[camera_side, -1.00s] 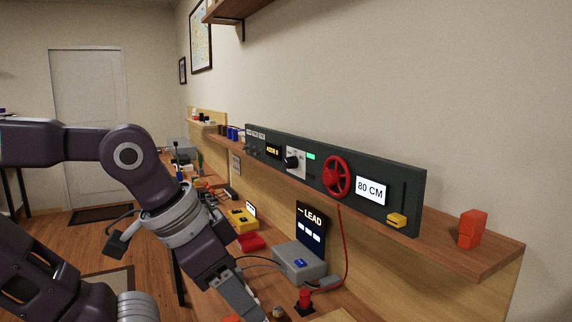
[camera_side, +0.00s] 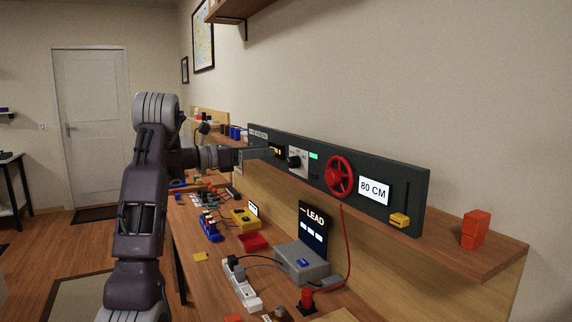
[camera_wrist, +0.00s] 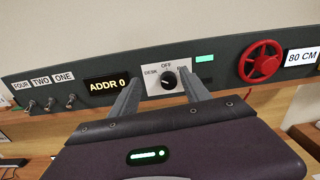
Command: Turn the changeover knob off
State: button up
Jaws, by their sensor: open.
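The changeover knob (camera_wrist: 169,80) is a black round knob on a white plate (camera_wrist: 153,87) set in the dark panel. The plate reads DESK at left and OFF at top; a label at right is mostly hidden by a finger. I cannot tell surely which label the knob points at. In the side view the knob (camera_side: 294,160) sits just right of my gripper (camera_side: 269,153). In the wrist view my gripper (camera_wrist: 160,77) is open and empty, its fingers on either side of the knob plate; no contact with the knob shows.
Left of the knob are an ADDR 0 display (camera_wrist: 108,87) and several toggle switches (camera_wrist: 50,104). Right are a green light (camera_wrist: 205,59), a red handwheel (camera_wrist: 261,61) and an 80 CM display (camera_side: 374,190). Below, the bench holds a grey LEAD box (camera_side: 301,265) and a power strip (camera_side: 243,286).

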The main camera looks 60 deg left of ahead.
aim_at(290, 163)
jog(key=w+f, duration=0.1)
jog(key=w, duration=0.1)
jog(key=w+d+f, duration=0.1)
jog(key=w, duration=0.2)
jog(key=w+f, duration=0.2)
jog(key=shift+w+d, duration=0.15)
jog(key=shift+w, duration=0.2)
grip_shut()
